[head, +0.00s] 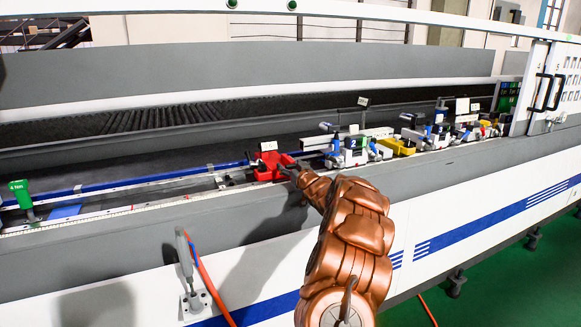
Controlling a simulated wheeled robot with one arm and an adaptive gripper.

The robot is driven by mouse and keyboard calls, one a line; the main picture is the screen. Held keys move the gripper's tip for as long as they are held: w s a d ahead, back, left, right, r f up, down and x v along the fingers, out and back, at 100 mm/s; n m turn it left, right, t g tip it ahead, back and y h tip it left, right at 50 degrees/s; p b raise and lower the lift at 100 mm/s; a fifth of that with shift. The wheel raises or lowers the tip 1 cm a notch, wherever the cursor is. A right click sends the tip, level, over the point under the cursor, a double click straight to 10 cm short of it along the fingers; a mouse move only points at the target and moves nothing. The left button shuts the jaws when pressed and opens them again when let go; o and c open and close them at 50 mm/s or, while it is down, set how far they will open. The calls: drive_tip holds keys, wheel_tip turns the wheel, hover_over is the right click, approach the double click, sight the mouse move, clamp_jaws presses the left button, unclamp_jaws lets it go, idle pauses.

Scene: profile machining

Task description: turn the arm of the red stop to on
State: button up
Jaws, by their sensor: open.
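The red stop (268,174) sits on the machine's rail near the middle of the head view, with a small white tag (268,146) above it. A thin dark piece stands at its left side; I cannot tell whether this is its arm or how the arm is set. My gripper (288,169) is at the right side of the red stop, its dark fingers open and small in the picture. The fingers overlap the stop's right edge, and I cannot tell whether they touch it. They hide part of that side.
A green stop (21,195) stands at the far left. Clamps with blue and grey parts (352,150) and a yellow block (397,147) stand to the right along the rail. A grey handle with a red cable (184,258) is on the front panel. The rail left of the red stop is mostly free.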

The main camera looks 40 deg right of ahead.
drive_tip(key=c, duration=0.6)
drive_tip(key=shift+w+a, duration=0.1)
clamp_jaws()
